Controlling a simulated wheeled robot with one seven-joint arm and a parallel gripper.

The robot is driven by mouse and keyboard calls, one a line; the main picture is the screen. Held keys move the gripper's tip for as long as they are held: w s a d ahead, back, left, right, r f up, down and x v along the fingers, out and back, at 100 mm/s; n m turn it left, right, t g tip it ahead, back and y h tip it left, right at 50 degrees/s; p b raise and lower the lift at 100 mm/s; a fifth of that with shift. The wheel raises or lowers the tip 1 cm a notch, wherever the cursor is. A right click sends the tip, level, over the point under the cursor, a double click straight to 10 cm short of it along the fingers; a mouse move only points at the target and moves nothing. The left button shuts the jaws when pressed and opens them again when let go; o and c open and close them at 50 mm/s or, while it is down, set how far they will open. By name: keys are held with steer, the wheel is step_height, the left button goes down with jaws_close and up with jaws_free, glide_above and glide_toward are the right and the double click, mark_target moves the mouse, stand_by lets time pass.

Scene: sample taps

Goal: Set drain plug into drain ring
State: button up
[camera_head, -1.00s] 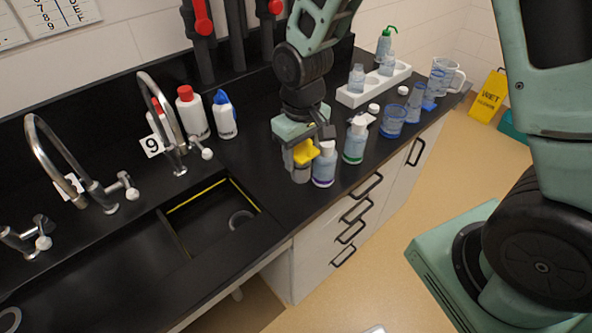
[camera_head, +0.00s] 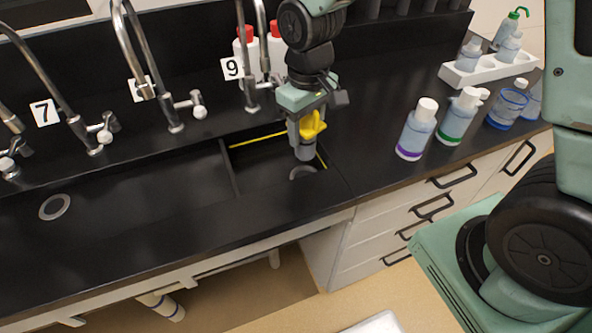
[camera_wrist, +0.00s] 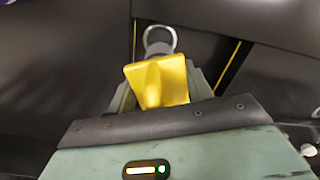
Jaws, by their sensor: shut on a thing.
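My gripper (camera_head: 306,142) is shut on the yellow-handled drain plug (camera_head: 314,124) and holds it above the right-hand sink basin. In the wrist view the plug's yellow handle (camera_wrist: 158,82) sits between the fingers, with part of its grey body showing beyond. The drain ring (camera_head: 302,173) is a grey ring on the floor of that basin, partly hidden behind the gripper in the head view. In the wrist view the ring (camera_wrist: 175,38) shows just beyond the plug, partly covered by it. The plug appears to be above the ring; I cannot tell the height of the gap.
The tap marked 9 (camera_head: 250,95) stands behind the basin, close to my arm. Another drain ring (camera_head: 55,207) lies in the left basin. A purple-banded bottle (camera_head: 416,130) and a green-banded bottle (camera_head: 458,117) stand on the counter to the right. A divider (camera_head: 229,168) separates the basins.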

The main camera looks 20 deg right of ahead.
mark_target(306, 157)
step_height(306, 157, down, 8)
steer(key=shift+r, duration=0.1)
stand_by(0.4)
steer(key=shift+f, duration=0.4)
steer(key=o, duration=0.9)
steer(key=shift+o, duration=0.3)
